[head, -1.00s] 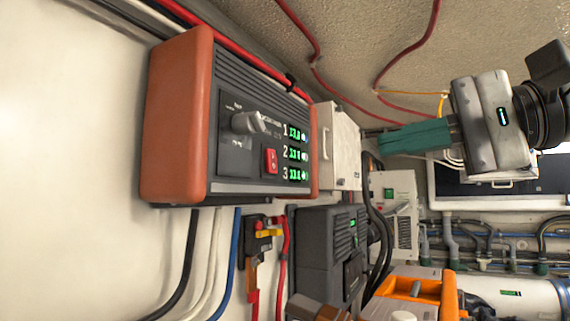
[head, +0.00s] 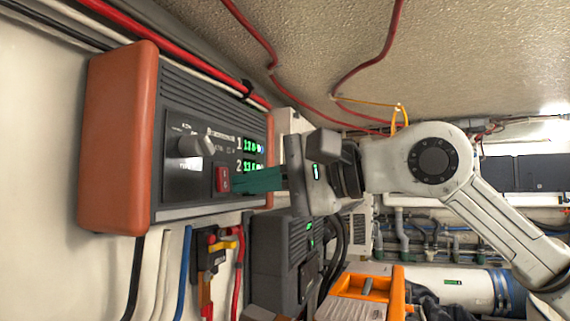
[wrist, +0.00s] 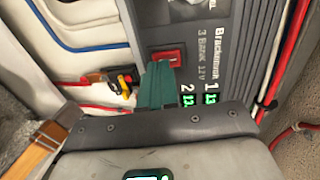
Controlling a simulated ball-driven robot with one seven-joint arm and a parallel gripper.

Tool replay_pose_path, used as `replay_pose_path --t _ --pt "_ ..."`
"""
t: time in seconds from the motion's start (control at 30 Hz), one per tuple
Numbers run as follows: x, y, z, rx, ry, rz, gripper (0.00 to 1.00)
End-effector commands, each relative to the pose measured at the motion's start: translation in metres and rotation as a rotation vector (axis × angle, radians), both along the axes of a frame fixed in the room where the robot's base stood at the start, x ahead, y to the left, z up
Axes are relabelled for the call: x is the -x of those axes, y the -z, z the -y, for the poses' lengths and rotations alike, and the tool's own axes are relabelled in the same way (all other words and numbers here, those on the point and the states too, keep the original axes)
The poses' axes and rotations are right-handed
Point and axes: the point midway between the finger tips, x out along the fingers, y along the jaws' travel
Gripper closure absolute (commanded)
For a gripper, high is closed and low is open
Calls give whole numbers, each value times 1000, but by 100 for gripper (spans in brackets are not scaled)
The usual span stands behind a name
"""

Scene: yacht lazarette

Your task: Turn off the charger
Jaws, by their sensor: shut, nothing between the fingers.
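The charger (head: 175,90) is a dark grey box with orange-red end caps on the wall at left in the head view. Its face carries a grey knob (head: 197,146), a red rocker switch (head: 222,179) and green digit displays (head: 249,145). The wrist view also shows the red switch (wrist: 168,57). My gripper (head: 238,182) is shut and empty, its green fingers pointing at the switch. The fingertips (wrist: 160,68) are at or very close to the switch edge; I cannot tell if they touch. The third display row is hidden behind my gripper.
Below the charger are a dark grey unit (head: 280,255) with a green display, a fuse block (head: 212,245) with red and yellow parts, and an orange case (head: 368,288). Red and black cables run along the wall and ceiling.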

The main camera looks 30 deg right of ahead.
Motion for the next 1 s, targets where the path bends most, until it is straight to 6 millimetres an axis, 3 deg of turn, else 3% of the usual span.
replay_pose_path --t 0.57,1.0 --pt "-9 4 -6 -2 0 3 100" --pt "-17 13 -12 -77 0 106 100"
